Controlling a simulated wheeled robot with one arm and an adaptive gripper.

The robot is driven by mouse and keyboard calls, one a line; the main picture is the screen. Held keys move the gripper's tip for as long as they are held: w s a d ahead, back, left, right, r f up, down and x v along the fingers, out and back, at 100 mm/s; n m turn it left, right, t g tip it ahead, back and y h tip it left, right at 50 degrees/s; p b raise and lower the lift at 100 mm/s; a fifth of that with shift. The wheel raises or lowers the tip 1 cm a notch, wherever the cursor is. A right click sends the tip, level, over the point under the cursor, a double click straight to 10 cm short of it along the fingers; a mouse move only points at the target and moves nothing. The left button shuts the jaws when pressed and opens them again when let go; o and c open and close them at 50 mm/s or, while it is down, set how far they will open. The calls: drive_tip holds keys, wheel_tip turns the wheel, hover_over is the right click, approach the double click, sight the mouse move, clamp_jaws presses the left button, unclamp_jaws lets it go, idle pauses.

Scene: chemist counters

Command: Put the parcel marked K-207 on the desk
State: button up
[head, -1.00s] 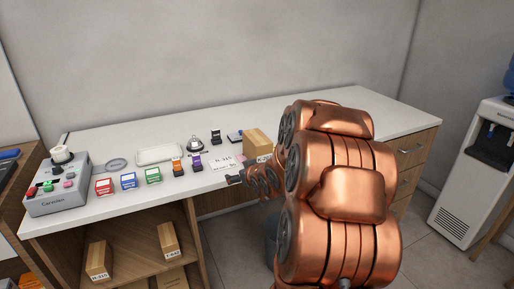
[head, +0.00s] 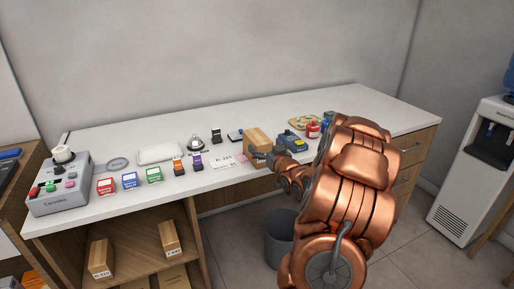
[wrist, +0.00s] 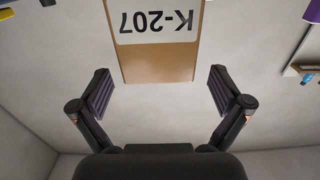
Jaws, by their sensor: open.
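The parcel marked K-207 is a brown cardboard box (head: 258,141) standing on the white desk top (head: 350,105), right of a white card. In the wrist view its label K-207 (wrist: 157,22) shows upside down at the top of the picture, on the parcel's brown face (wrist: 160,66). My gripper (wrist: 161,88) is open and empty, its two fingers apart on either side below the parcel's edge in the picture. In the head view my gripper (head: 268,156) is at the parcel's front right side. I cannot tell whether a finger touches it.
A white card (head: 228,160), an orange stamp (head: 178,167), a bell (head: 195,143) and a grey control box (head: 59,186) stand left of the parcel. A blue card device (head: 291,140) stands to its right. A bin (head: 280,238) stands on the floor.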

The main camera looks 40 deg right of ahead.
sight(259, 137)
drive_tip(key=p+x, duration=0.1)
drive_tip(key=x, duration=0.3)
drive_tip(key=shift+w+d+r, duration=0.1)
drive_tip(key=shift+w+r, duration=0.1)
drive_tip(key=shift+w+d+f+p, duration=0.2)
drive_tip(key=shift+w+p, duration=0.1)
drive_tip(key=shift+w, duration=0.2)
drive_tip(key=shift+r, duration=0.1)
drive_tip(key=c, duration=1.6)
drive_tip(key=shift+o, duration=0.2)
